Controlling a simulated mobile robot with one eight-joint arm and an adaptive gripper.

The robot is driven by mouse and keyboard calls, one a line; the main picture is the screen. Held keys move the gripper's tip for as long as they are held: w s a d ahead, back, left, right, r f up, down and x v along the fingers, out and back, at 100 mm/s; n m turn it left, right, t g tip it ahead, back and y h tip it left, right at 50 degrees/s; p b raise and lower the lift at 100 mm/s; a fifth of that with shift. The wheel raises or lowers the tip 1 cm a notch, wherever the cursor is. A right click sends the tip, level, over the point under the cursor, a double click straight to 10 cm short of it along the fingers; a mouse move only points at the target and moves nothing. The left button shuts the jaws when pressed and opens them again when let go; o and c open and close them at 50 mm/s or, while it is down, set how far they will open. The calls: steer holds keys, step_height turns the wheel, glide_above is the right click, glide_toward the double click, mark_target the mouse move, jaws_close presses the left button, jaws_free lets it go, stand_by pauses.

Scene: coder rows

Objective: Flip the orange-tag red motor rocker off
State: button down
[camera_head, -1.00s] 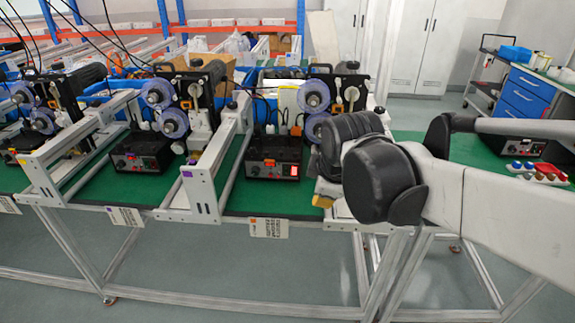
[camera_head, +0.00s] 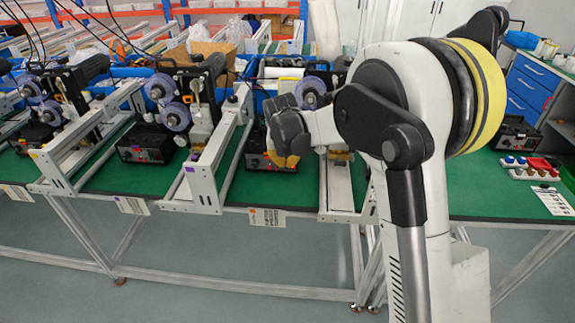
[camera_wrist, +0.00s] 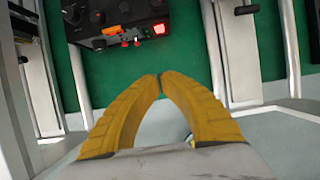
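The orange-tag station has a white label (camera_head: 267,217) with an orange mark on the bench's front edge. Its black control box (camera_head: 256,163) sits above it on the green top, partly covered by my wrist. In the wrist view the box (camera_wrist: 105,12) is at the top. The red rocker (camera_wrist: 159,29) glows on its front, to the right of small red and orange terminals (camera_wrist: 131,39). My gripper (camera_wrist: 159,77) has yellow fingers with tips together, with nothing between them. The tips appear below the rocker in the picture, apart from it. In the head view my wrist hides the rocker.
Aluminium frame rails (camera_head: 223,150) stand left of the box, and another frame (camera_head: 337,185) stands to its right. A similar black box (camera_head: 146,146) belongs to the purple-tag station (camera_head: 132,206). Green bench top is clear in front of the box.

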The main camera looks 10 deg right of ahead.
steer(key=shift+f, duration=0.1)
steer(key=b+x, duration=0.4)
steer(key=x, duration=0.6)
steer(key=shift+f, duration=0.15)
steer(key=shift+w+d+r+b, duration=0.15)
steer(key=shift+w+d+b, duration=0.1)
steer(key=shift+w, duration=0.35)
steer(key=shift+w+d+r+b, duration=0.15)
steer(key=shift+w+d+b, duration=0.05)
steer(key=shift+w, duration=0.45)
steer(key=shift+w+d+r, duration=0.2)
steer(key=shift+w+r, duration=0.1)
steer(key=shift+w, duration=0.3)
